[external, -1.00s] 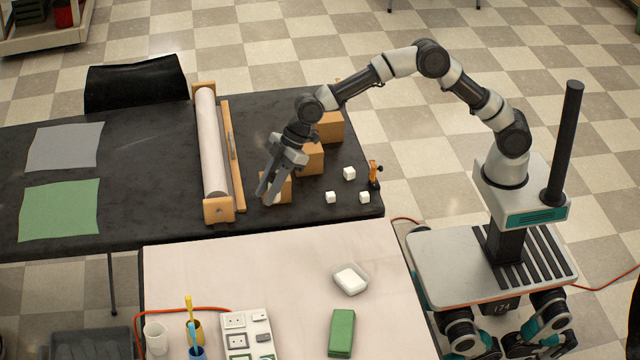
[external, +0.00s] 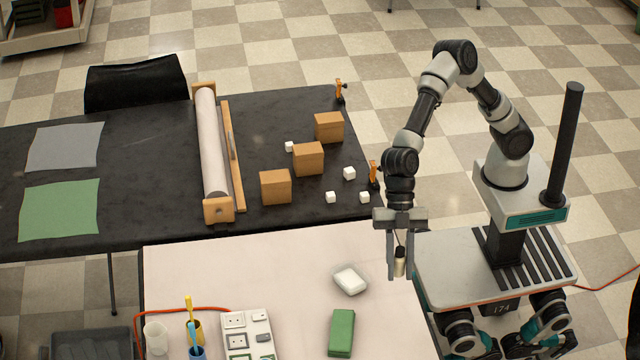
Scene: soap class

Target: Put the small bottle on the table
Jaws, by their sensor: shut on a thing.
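My gripper (external: 400,270) points down, shut on a small bottle (external: 400,264) with a pale body and a dark top. The bottle hangs upright between the fingers. In the picture it lies over the right edge of the pale table (external: 250,275), close to the front of my base. How high it hangs is hard to tell. The dark table (external: 150,150) stands behind the pale one.
The pale table carries a white soap in a dish (external: 350,281), a green block (external: 341,333), a socket panel (external: 247,335) and cups (external: 156,338). Its back middle is clear. Wooden blocks (external: 275,187), white cubes (external: 349,173) and a paper roll (external: 211,150) occupy the dark table.

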